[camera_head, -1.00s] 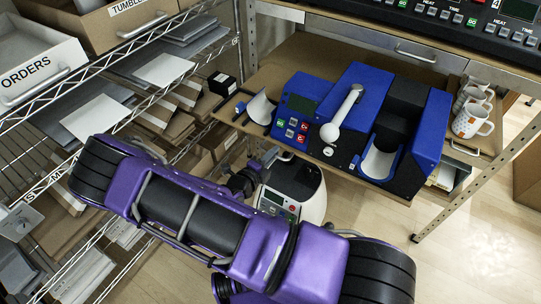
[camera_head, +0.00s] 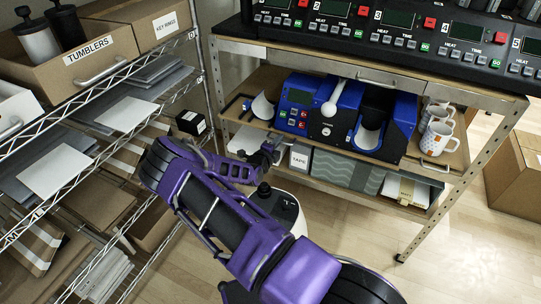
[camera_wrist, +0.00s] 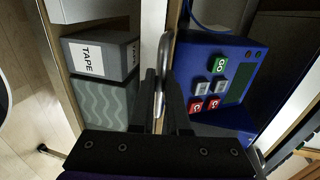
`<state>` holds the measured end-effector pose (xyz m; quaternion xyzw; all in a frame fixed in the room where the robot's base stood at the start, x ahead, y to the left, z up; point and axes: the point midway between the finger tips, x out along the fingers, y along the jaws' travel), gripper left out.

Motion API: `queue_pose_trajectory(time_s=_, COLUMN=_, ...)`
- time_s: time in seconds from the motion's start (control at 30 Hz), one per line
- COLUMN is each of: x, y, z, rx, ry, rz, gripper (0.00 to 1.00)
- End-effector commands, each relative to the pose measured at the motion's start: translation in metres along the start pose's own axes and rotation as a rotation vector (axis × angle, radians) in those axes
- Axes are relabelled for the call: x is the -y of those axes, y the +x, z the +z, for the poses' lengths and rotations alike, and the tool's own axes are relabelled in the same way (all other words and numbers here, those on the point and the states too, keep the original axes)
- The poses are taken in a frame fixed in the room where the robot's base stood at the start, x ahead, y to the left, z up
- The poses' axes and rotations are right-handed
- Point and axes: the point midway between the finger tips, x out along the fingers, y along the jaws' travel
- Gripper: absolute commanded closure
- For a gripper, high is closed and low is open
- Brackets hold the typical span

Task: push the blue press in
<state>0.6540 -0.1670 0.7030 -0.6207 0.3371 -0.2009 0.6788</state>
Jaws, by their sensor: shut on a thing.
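The blue press (camera_head: 340,112) stands upright on a sliding wooden shelf (camera_head: 428,158) under the bench, its panel to the left and its grey lever in the middle. The panel (camera_wrist: 222,80) also shows in the wrist view. My gripper (camera_head: 270,150) is at the left part of the shelf's front edge. In the wrist view my gripper (camera_wrist: 163,98) is shut on a silver bar handle (camera_wrist: 163,60), with one finger on each side.
White mugs (camera_head: 437,135) stand right of the press. A tape box (camera_head: 300,157) and a patterned box (camera_head: 345,170) sit below the shelf. A wire rack (camera_head: 125,150) closes in the left side. The floor at front right is clear.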

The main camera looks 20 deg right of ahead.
Motion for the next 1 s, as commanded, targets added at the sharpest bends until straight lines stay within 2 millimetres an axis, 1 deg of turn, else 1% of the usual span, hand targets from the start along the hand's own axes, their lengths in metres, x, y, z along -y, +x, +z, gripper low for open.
queue_pose_trajectory(time_s=0.03, x=0.001, y=0.011, z=-0.003, rx=-0.006, ry=0.003, rz=-0.003, gripper=1.0)
queue_pose_trajectory(time_s=0.1, x=0.004, y=0.02, z=-0.003, rx=-0.004, ry=0.002, rz=-0.003, gripper=1.0)
queue_pose_trajectory(time_s=0.3, x=0.008, y=0.037, z=-0.003, rx=-0.005, ry=0.0, rz=-0.001, gripper=1.0)
queue_pose_trajectory(time_s=0.47, x=0.009, y=0.042, z=-0.003, rx=-0.004, ry=0.0, rz=-0.001, gripper=1.0)
queue_pose_trajectory(time_s=0.77, x=0.009, y=0.042, z=-0.002, rx=-0.004, ry=0.0, rz=-0.001, gripper=1.0)
queue_pose_trajectory(time_s=0.8, x=0.009, y=0.042, z=-0.002, rx=-0.004, ry=0.0, rz=-0.001, gripper=0.85)
queue_pose_trajectory(time_s=0.87, x=0.009, y=0.042, z=-0.002, rx=-0.004, ry=0.0, rz=-0.001, gripper=0.74)
queue_pose_trajectory(time_s=0.9, x=0.009, y=0.042, z=-0.002, rx=-0.004, ry=0.0, rz=0.0, gripper=0.67)
queue_pose_trajectory(time_s=0.97, x=0.009, y=0.041, z=-0.002, rx=-0.003, ry=0.0, rz=0.0, gripper=0.56)
queue_pose_trajectory(time_s=1.0, x=0.009, y=0.041, z=-0.001, rx=-0.003, ry=0.0, rz=0.0, gripper=0.56)
